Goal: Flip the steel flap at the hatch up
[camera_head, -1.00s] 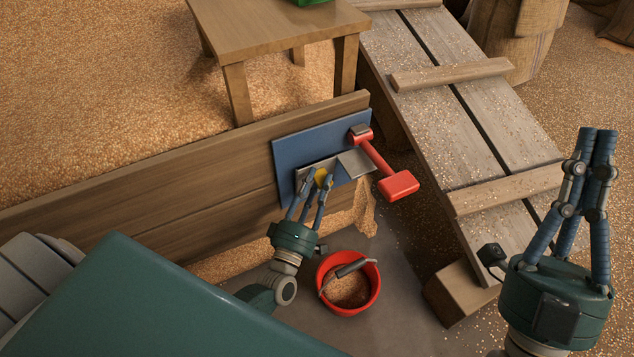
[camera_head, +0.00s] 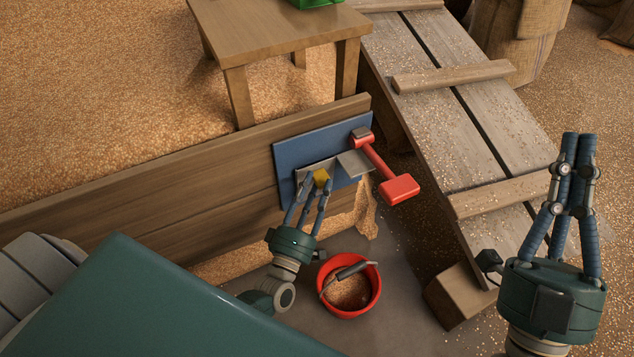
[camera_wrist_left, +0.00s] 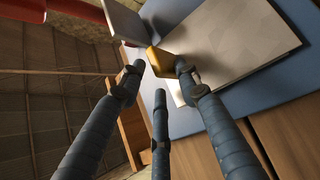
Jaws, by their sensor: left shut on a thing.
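The steel flap (camera_head: 303,166) is a grey plate on the blue panel (camera_head: 290,151) fixed to the wooden wall; it also shows in the left wrist view (camera_wrist_left: 235,45). A yellow tab (camera_head: 321,178) sticks out at the flap. My left gripper (camera_head: 316,181) is shut on this yellow tab, which shows between the fingertips in the left wrist view (camera_wrist_left: 160,62). The fingers hide part of the tab and flap. A second grey piece (camera_head: 354,163) sits to the right, by the red lever (camera_head: 379,164). My right gripper (camera_head: 576,140) is raised at the right, empty, fingertips close together.
A red bucket (camera_head: 373,296) holding grain stands on the floor below the panel. Grain spills from the hatch (camera_head: 366,212). A plank ramp (camera_head: 450,110) rises at the right, and a wooden table (camera_head: 280,35) stands behind the wall.

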